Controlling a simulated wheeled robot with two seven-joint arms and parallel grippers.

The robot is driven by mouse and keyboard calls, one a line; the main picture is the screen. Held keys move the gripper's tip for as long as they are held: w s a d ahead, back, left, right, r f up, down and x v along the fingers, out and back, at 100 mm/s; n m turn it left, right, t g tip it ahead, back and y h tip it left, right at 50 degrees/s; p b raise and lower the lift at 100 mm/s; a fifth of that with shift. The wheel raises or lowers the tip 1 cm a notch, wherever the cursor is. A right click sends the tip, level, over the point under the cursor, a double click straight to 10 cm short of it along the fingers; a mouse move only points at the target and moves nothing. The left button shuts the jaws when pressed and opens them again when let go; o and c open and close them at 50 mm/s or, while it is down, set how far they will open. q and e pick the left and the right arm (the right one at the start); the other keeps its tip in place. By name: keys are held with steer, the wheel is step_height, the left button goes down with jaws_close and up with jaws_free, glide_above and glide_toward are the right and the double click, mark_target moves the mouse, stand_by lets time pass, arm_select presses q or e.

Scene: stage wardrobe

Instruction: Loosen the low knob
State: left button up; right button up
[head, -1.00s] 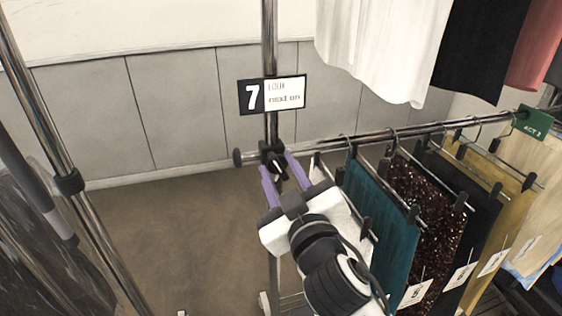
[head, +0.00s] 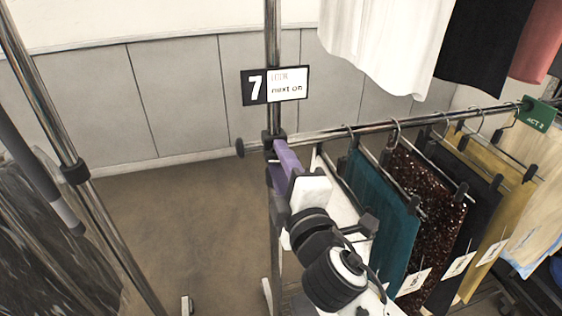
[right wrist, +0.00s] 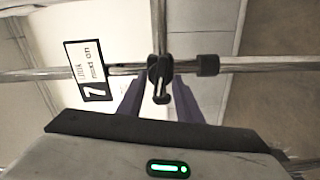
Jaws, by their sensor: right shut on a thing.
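The low knob (right wrist: 161,94) is a small dark lever-shaped part on the dark clamp (right wrist: 157,72), where the low rail meets the chrome upright. My right gripper (right wrist: 158,98) is shut on the knob, with one purple finger on each side of it. In the head view my right gripper (head: 274,158) reaches the clamp (head: 272,138) from the lower right, turned so one finger lies above the other. The fingers and hand hide the knob there. My left gripper is not in view.
A "7 next on" sign (head: 274,86) hangs on the upright just above the clamp. The low rail (head: 365,128) carries a teal garment (head: 378,210), a brown sequined one (head: 425,215) and others close right of my arm. Another chrome post (head: 62,140) stands left.

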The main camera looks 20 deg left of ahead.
steer(key=shift+f+n, duration=0.1)
steer(key=shift+n, duration=1)
steer(key=o, duration=1)
steer(key=shift+s, duration=0.1)
steer(key=b+v, duration=0.1)
steer(key=v, duration=0.9)
steer(key=shift+d, duration=0.15)
